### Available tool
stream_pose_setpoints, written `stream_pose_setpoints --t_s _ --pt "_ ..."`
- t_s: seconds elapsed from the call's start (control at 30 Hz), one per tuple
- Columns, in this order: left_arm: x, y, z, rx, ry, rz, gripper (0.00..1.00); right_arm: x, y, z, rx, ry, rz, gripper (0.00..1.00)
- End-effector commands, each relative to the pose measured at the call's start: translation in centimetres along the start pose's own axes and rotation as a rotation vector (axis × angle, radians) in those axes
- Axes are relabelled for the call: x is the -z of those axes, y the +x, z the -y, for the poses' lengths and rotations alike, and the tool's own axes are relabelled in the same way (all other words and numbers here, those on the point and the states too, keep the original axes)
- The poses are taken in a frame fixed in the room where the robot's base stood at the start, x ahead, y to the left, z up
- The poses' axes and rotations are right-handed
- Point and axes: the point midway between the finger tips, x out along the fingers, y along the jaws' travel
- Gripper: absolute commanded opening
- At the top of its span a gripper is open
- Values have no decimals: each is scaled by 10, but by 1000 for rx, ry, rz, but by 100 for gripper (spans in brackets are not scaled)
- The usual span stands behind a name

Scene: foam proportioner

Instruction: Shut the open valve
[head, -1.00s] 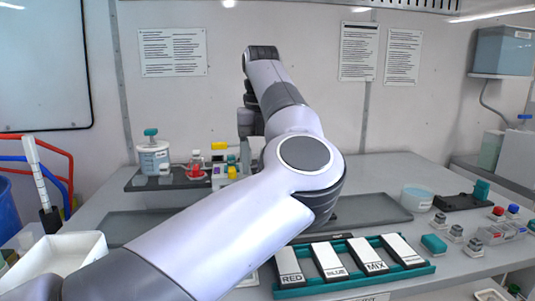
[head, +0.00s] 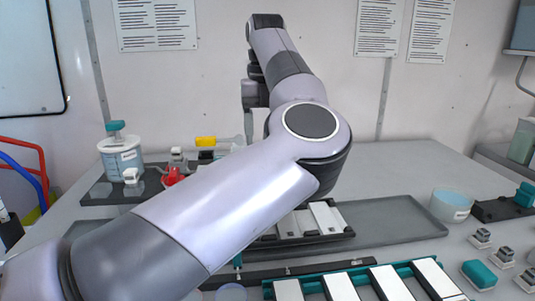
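My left arm crosses the picture from the lower left, and its gripper (head: 249,128) points down over the back of the bench. The fingers are thin and partly hidden by my arm, so I cannot tell whether they are open or shut. Behind the arm, at the back left, stand a clear container with a teal knob (head: 115,127), a small red part (head: 174,177) beside a grey-white fitting (head: 178,158), and a yellow part (head: 205,141). I cannot tell which of these is the open valve; my arm hides much of that area. My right gripper is not in view.
A teal rack of white slabs (head: 372,284) lies at the front, with a dark holder of white pieces (head: 312,222) behind it. A grey tray (head: 392,222), a blue-white bowl (head: 451,205) and small teal and grey blocks (head: 479,275) are at the right.

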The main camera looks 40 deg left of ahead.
Motion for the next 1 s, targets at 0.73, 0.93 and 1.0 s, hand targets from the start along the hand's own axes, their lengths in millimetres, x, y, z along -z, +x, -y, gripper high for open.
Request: stream_pose_setpoints --t_s 0.73,0.93,1.0 --pt "0 70 0 0 -1 -1 62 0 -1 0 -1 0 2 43" --pt "0 72 0 0 0 0 62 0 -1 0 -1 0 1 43" --pt "0 72 0 0 0 0 62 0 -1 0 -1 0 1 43"
